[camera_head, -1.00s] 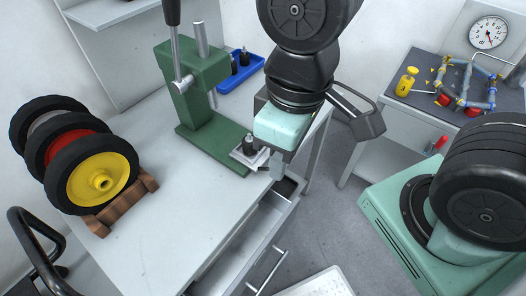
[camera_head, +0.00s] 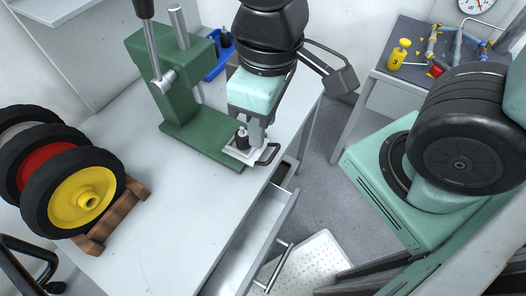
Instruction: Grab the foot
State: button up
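A small black foot (camera_head: 242,139) stands upright on a light square plate (camera_head: 239,154) with a dark handle (camera_head: 269,155), at the base of the green press. My gripper (camera_head: 255,133) points down from its pale green housing, right at the foot. Its grey fingers partly overlap the foot in this view. I cannot tell whether they touch it or how far apart they are. Another dark foot-like piece (camera_head: 225,39) sits in the blue tray (camera_head: 215,66) behind the press, partly hidden.
The green press (camera_head: 175,72) with its lever stands just left of my gripper. Colored wheels on a wooden stand (camera_head: 135,192) are at left. A drawer (camera_head: 250,240) is open at the table's front. A side table at right holds a yellow weight (camera_head: 399,54) and pipes.

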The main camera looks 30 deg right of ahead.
aim_at(242, 144)
jog(key=k+j+z, duration=0.3)
jog(key=j+z, duration=0.15)
jog(key=k+j+z, duration=0.4)
jog(key=i+j, duration=0.05)
